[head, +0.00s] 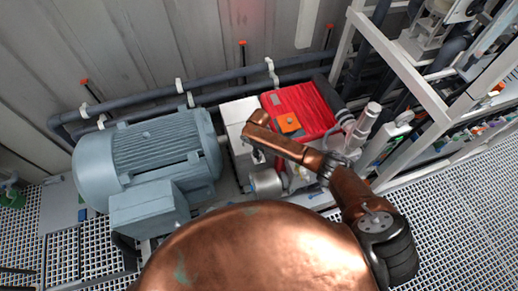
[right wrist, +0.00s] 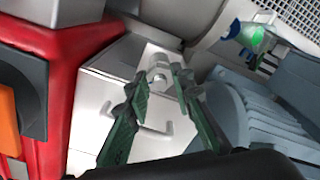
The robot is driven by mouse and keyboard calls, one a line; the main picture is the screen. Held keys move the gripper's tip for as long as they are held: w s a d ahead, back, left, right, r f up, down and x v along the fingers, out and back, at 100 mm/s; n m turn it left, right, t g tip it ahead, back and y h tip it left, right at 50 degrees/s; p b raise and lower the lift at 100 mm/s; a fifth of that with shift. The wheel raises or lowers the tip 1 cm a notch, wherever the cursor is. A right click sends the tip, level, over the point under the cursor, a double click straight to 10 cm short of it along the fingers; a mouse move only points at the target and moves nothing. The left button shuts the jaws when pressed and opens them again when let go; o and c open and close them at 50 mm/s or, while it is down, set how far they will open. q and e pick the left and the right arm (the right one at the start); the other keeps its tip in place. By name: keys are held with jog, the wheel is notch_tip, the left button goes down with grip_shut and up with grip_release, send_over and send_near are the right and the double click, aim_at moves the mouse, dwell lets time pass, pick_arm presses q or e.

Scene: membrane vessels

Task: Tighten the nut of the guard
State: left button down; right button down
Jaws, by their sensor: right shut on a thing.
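The guard looks like a white box (head: 238,112) between the grey motor and the red unit. In the right wrist view the white guard (right wrist: 100,88) shows a curved handle on its face. A small pale round fitting, apparently the nut (right wrist: 156,72), sits at its upper edge. My right gripper (right wrist: 160,82) has its dark green fingers on either side of this fitting and is shut on it. In the head view the right gripper (head: 258,157) is small, at the guard's lower edge, and my arm partly hides the spot. My left gripper is not in view.
A large grey-blue motor (head: 160,150) stands left of the guard. A red unit (head: 300,108) with an orange block (head: 289,123) stands right of it. Dark pipes (head: 225,76) run along the wall behind. A pale metal frame (head: 400,65) stands at right. Grating covers the floor.

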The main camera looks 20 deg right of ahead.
jog(key=m+p, duration=0.3)
jog(key=shift+r+m, duration=0.1)
jog(key=shift+m, duration=0.2)
jog(key=shift+m+p, duration=1.05)
jog(key=shift+m, duration=0.75)
jog(key=c, duration=1.7)
grip_release()
notch_tip(320, 180, up, 12)
jog(key=shift+f, duration=0.1)
